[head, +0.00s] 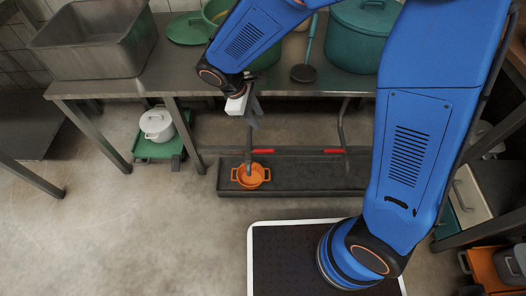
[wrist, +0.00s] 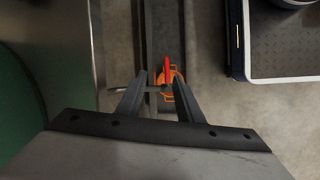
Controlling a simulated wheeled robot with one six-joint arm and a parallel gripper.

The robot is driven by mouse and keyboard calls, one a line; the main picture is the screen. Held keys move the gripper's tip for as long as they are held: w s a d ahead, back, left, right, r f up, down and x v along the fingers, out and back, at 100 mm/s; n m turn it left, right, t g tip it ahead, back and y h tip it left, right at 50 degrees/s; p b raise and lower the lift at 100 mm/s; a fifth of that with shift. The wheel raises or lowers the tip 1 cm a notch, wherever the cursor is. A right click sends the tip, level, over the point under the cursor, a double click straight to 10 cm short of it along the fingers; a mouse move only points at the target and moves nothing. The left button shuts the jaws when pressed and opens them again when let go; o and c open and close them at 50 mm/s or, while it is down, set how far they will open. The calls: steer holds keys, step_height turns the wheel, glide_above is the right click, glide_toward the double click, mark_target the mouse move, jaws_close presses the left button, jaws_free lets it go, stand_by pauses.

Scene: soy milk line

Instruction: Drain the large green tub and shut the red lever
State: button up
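A large teal-green tub (head: 358,45) with a lid stands on the steel table; another green tub (head: 215,12) is partly hidden behind my arm. A green rounded surface (wrist: 25,110) fills the left of the wrist view; I cannot tell which tub it is. Below the table edge, red levers (head: 262,151) and (head: 333,151) sit by drain pipes. An orange pot (head: 250,176) stands under the left pipe. My gripper (head: 250,112) is in front of the table edge, above the pot. In the wrist view its fingers (wrist: 159,85) are apart and empty, with a red lever (wrist: 166,66) and the orange pot (wrist: 174,88) beyond.
A steel basin (head: 92,45), a green lid (head: 187,29) and a dark ladle (head: 304,73) are on the table. A white pot (head: 156,125) sits on a green cart (head: 158,151) below. A low dark platform (head: 300,178) carries the orange pot. Floor at left front is clear.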

steer(key=n, duration=0.2)
glide_toward(264, 150)
steer(key=shift+h, duration=0.4)
steer(key=x, duration=0.8)
steer(key=shift+a+f, duration=0.15)
steer(key=shift+a, duration=0.25)
jaws_close()
